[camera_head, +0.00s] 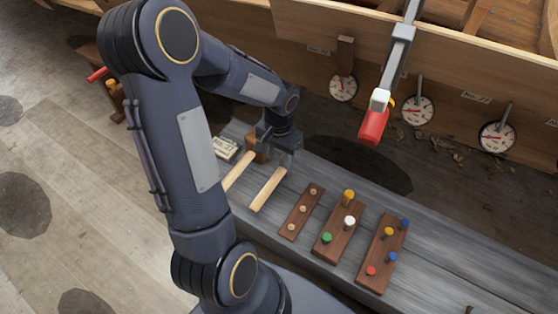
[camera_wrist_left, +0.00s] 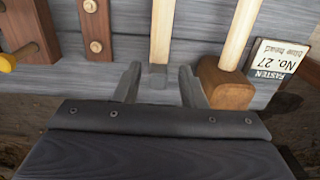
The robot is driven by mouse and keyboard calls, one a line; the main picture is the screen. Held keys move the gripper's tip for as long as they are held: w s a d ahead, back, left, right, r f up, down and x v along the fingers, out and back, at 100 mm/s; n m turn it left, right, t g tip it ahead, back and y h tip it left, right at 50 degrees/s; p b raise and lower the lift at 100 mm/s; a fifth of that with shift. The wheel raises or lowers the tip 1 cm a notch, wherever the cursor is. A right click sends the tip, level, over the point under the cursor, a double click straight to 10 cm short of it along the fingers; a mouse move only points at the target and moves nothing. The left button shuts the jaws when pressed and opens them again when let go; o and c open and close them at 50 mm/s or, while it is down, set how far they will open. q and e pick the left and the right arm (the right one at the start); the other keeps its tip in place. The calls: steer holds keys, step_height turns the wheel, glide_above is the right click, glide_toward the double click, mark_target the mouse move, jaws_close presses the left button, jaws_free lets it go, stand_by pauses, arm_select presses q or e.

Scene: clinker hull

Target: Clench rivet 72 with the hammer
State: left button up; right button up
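My left gripper (camera_head: 276,140) is over the far-left part of the grey bench. In the left wrist view the gripper (camera_wrist_left: 160,80) is open, its two fingers apart. A hammer with a pale handle (camera_wrist_left: 162,28) and a small grey head (camera_wrist_left: 156,76) lies with its head between the fingers, and I cannot tell if they touch it. In the head view its handle (camera_head: 268,189) shows and its head is hidden by the gripper. A mallet with a brown wooden head (camera_wrist_left: 226,86) lies beside it. Rivet 72 cannot be made out. My right gripper is not in view.
The bench (camera_head: 440,250) carries wooden racks with coloured pegs (camera_head: 383,255) and a card (camera_wrist_left: 277,60) that seems to read No. 27. Behind stands the wooden hull (camera_head: 450,50) with several dials (camera_head: 416,110) and a red-tipped tool (camera_head: 373,126).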

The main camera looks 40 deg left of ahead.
mark_target(279, 172)
arm_select(q)
steer(key=shift+f+b, duration=3.55)
steer(key=shift+f, duration=0.85)
jaws_close()
steer(key=shift+r, duration=0.25)
steer(key=shift+r+p, duration=0.35)
steer(key=shift+p, duration=0.2)
steer(key=shift+r, duration=0.1)
